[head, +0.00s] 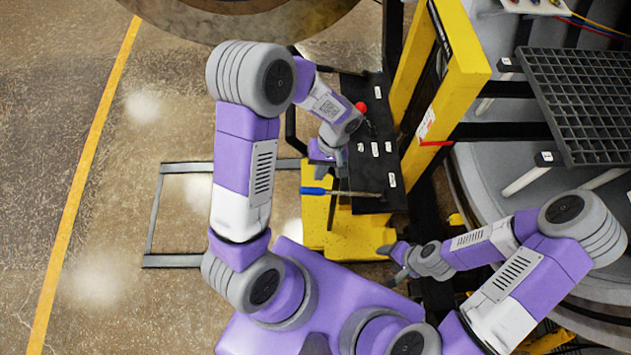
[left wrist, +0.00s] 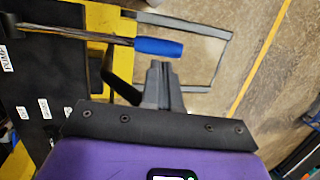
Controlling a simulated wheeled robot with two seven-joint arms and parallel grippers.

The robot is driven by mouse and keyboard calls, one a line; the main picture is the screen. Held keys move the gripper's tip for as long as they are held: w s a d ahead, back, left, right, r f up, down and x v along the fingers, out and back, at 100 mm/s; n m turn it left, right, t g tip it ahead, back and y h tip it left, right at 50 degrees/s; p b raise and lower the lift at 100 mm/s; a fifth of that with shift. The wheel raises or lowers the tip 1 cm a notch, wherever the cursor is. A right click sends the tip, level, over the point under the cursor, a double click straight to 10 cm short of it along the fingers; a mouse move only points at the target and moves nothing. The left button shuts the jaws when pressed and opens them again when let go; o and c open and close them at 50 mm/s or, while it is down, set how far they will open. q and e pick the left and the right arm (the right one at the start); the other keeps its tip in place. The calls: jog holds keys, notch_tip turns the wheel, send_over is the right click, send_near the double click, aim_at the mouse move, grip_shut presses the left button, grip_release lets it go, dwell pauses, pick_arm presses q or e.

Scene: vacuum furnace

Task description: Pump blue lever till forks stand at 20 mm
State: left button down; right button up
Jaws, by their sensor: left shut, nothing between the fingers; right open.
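The blue lever grip (head: 313,190) sits on the end of a thin metal rod at the yellow lift's black panel (head: 362,85). In the left wrist view the blue grip (left wrist: 158,47) lies just beyond my left fingers, with a label reading PUMP near the rod's other end. My left gripper (head: 328,168) is shut and empty, close to the grip; in the left wrist view (left wrist: 155,75) the fingers appear apart from it. My right gripper (head: 395,262) is open, low beside the yellow base. No readable fork height shows.
The yellow mast (head: 440,70) rises right of the panel. A red knob (head: 361,107) stands on the panel. A black grid tray (head: 580,95) is at the right, before a large grey round vessel. A grey floor frame (head: 152,215) lies left; floor further left is clear.

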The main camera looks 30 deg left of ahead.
pick_arm(q)
jog(key=shift+x, duration=2.65)
jog(key=shift+f, duration=0.1)
jog(key=f+b, duration=0.1)
jog(key=a+f+b, duration=0.1)
jog(key=b, duration=0.1)
jog(key=shift+s+f, duration=0.25)
jog(key=shift+r, duration=0.1)
jog(key=shift+r+p, duration=0.45)
jog(key=shift+p, duration=0.05)
jog(key=p+v, duration=0.1)
jog(key=v, duration=0.1)
jog(key=p+v, duration=0.1)
jog(key=v, duration=0.1)
jog(key=shift+w+a+r, duration=0.15)
jog(key=shift+r, duration=0.15)
notch_tip(320, 180, up, 8)
send_over(311, 188)
jog(key=w, duration=0.4)
jog(key=shift+s+d+r+p, duration=0.1)
jog(key=shift+d+r+p, duration=0.1)
jog(key=shift+p, duration=0.15)
